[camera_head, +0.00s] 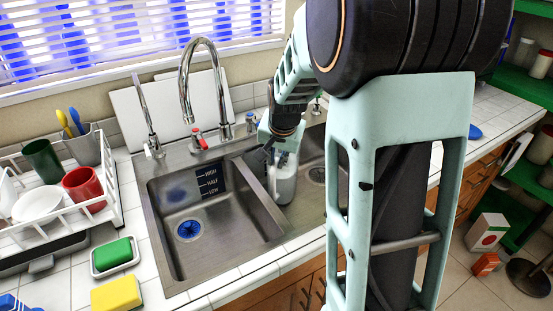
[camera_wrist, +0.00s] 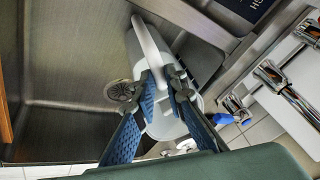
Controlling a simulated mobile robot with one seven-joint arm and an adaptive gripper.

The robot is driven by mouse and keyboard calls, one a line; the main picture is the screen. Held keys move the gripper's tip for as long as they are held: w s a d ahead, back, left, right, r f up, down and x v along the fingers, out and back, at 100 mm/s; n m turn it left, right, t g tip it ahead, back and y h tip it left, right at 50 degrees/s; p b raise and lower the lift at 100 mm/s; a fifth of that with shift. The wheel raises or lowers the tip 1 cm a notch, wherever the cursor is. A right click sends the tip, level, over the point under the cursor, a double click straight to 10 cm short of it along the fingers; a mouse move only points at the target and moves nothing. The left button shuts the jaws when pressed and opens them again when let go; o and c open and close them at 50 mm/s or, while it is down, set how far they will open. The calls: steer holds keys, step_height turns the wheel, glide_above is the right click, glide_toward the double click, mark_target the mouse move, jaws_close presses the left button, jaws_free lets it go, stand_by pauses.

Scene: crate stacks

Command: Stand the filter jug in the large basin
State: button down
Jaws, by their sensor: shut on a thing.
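The filter jug (camera_head: 284,184) is pale with a whitish handle, and shows in the right-hand small basin (camera_head: 318,198), close to the divider. My gripper (camera_head: 274,152) is above the jug and shut on its handle; in the wrist view the two blue fingers (camera_wrist: 160,88) close around the white handle, with the jug (camera_wrist: 160,126) below. I cannot tell whether the jug's base touches the basin floor. The large basin (camera_head: 215,255) is to the left, empty, with a blue drain and a dark HIGH/HALF/LOW level label (camera_head: 207,182). My arm hides part of the small basin.
A tall chrome faucet (camera_head: 185,85) with a red part at its base stands behind the basins. A dish rack (camera_head: 105,195) with cups is at left, with a green sponge (camera_head: 112,252) and a yellow sponge (camera_head: 117,293) in front. The divider (camera_head: 258,198) separates the basins.

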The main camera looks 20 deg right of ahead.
steer(key=shift+f, duration=0.1)
steer(key=c, duration=1.9)
jaws_free()
steer(key=shift+s+f, duration=0.1)
steer(key=shift+s+r, duration=0.1)
steer(key=shift+r, duration=0.4)
steer(key=v, duration=1.1)
steer(key=shift+a, duration=0.1)
